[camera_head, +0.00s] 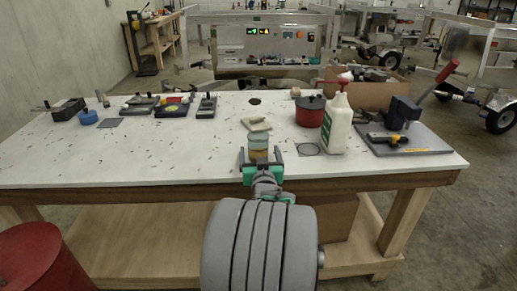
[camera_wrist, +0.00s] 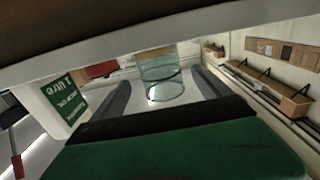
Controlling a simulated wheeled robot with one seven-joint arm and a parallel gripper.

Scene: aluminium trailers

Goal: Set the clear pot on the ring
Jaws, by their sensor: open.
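The clear pot (camera_head: 258,139) stands on the white table near its front edge, with a yellowish tone in its lower part. In the wrist view the clear pot (camera_wrist: 161,80) shows between my two fingers, with a gap on each side. My gripper (camera_head: 261,154) is open and low at the table's front edge, its fingers reaching either side of the pot's lower part. The ring (camera_head: 307,149) is a thin dark circle on the tabletop, right of the pot and empty. The ring cannot be made out in the wrist view.
A white bottle (camera_head: 337,128) stands just right of the ring. A red pot (camera_head: 310,112) with a dark lid is behind it. A small light block (camera_head: 256,123) lies behind the clear pot. A grey board (camera_head: 412,143) with tools is at right.

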